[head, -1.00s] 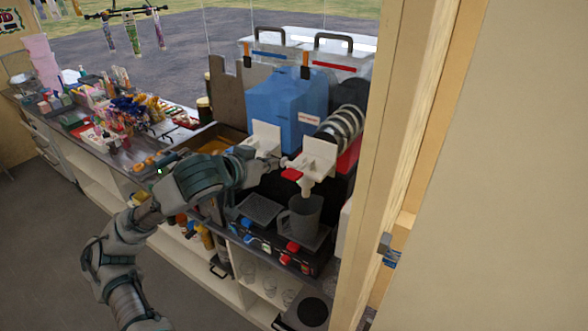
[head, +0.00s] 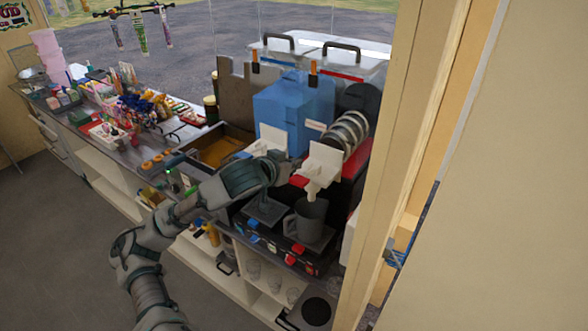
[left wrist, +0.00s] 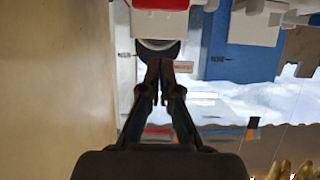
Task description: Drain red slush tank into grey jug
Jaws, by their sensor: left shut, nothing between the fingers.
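The slush machine's right tap (head: 322,168) is a white block with a spout and a red lever (head: 298,181); its red and white front also shows at the top of the left wrist view (left wrist: 160,5). A grey jug (head: 311,222) stands upright on the drip tray below this spout. Whether slush flows is too small to tell. My left gripper (head: 289,167) is shut and empty, close beside the red lever; I cannot tell if they touch. In the left wrist view its fingertips (left wrist: 160,72) are together. My right gripper is out of view.
A blue tank (head: 285,105) and its white tap stand left of the red side. A wooden post (head: 410,130) rises close on the right. An empty drip grid (head: 264,210) lies left of the jug. Sweets and bottles crowd the counter further left.

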